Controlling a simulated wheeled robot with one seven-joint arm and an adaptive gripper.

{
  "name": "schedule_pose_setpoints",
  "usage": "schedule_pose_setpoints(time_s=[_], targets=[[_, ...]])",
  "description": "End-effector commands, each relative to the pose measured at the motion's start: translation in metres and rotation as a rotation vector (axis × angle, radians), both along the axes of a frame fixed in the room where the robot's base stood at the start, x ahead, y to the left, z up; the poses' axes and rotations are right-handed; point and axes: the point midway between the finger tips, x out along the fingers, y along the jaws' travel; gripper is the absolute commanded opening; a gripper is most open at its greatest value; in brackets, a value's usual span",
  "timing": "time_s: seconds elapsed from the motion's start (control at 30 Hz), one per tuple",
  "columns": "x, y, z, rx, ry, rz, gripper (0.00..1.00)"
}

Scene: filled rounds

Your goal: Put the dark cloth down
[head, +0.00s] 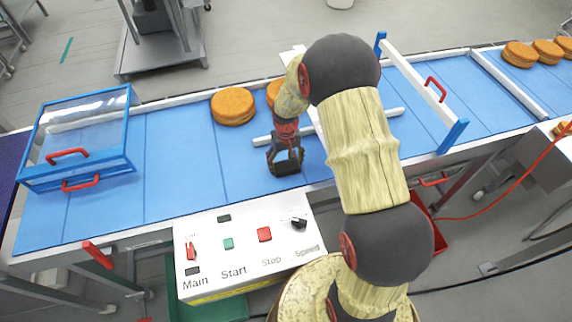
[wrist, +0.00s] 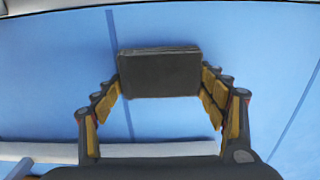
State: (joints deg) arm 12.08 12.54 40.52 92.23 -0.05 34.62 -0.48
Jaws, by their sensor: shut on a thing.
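The dark cloth (wrist: 160,72) shows in the wrist view as a folded, dark grey rectangular pad between my fingertips. My gripper (head: 286,160) is shut on it, one finger at each side, pointing down over the blue conveyor belt (head: 180,160). In the head view the dark cloth (head: 287,168) hangs at the fingertips, near the belt's front half. I cannot tell whether its underside touches the belt.
A white control box (head: 250,270) stands at the belt's front edge. Round filled cakes (head: 233,106) sit behind my gripper. A blue-framed clear cover (head: 85,125) is at the left, and a blue-and-white frame (head: 420,80) crosses the belt at right. Bare belt lies left of my gripper.

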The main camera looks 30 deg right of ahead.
Motion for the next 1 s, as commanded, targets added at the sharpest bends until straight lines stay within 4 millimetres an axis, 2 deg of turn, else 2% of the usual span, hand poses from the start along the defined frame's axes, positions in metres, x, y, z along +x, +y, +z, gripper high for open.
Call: schedule_pose_setpoints(time_s=[0.53,0.57,0.83,1.0], targets=[[0.0,0.0,-0.0123,0.0,-0.001,0.0,0.31],[-0.0002,0.0,-0.0117,0.0,-0.001,0.0,0.74],[-0.0007,0.0001,-0.0116,0.0,0.001,0.0,0.89],[-0.0003,0.0001,-0.011,0.0,0.0,0.0,0.9]])
